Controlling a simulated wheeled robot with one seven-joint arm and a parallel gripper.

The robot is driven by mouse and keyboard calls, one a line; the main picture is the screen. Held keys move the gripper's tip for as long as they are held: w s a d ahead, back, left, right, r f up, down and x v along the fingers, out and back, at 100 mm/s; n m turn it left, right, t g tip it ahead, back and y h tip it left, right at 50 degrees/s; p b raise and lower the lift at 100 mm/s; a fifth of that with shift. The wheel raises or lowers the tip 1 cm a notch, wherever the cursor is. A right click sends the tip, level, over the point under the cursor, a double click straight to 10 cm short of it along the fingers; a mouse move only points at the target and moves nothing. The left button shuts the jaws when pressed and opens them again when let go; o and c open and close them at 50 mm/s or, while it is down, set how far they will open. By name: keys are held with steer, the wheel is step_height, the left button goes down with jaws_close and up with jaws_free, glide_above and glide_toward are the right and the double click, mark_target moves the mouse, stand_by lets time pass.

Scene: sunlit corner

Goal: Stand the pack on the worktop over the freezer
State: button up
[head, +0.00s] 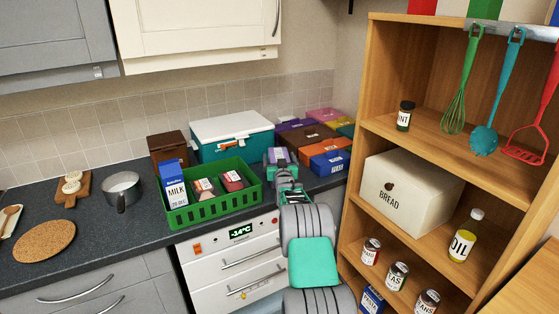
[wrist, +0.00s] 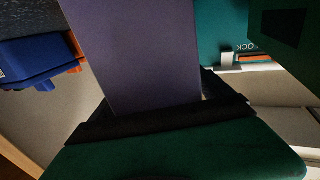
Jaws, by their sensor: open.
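A purple pack (head: 279,156) is between the fingers of my gripper (head: 281,163), at the back of the worktop (head: 80,238), right of the green crate. It also fills the upper middle of the wrist view (wrist: 130,55). My gripper is open around it, with a dark finger pad close to its lower edge in the wrist view. The pack looks roughly upright. Its base is hidden, so I cannot tell if it touches the worktop. The white freezer (head: 213,265) with a -14°C display is under the worktop, partly behind my arm.
The green crate (head: 213,208) holds a milk carton (head: 173,187) and other packs. A teal cooler with a white lid (head: 232,125) stands behind. Coloured boxes (head: 330,162) lie close on the right. A wooden shelf unit (head: 354,130) stands farther right.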

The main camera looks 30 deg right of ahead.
steer(key=shift+r+p, duration=0.35)
steer(key=b+v, duration=0.3)
steer(key=v, duration=0.9)
steer(key=s+a+r+n+g+y, duration=0.1)
steer(key=s+a+n+g+y, duration=0.3)
steer(key=a, duration=0.7)
steer(key=s+a+r+m+g+y, duration=0.1)
steer(key=s+a+y, duration=0.1)
steer(key=s+a, duration=0.65)
steer(key=s+a+f+g, duration=0.1)
steer(key=s+a+g, duration=0.1)
steer(key=s+a, duration=0.3)
steer(key=s+a+f+n+g+y, duration=0.1)
steer(key=s+a, duration=0.4)
steer(key=s, duration=0.6)
steer(key=s+a+f+n+g, duration=0.1)
steer(key=s+a+g, duration=0.3)
steer(key=s, duration=0.5)
steer(key=shift+a+f+g+y, duration=0.4)
steer(key=shift+a+f, duration=0.3)
steer(key=shift+f, duration=0.2)
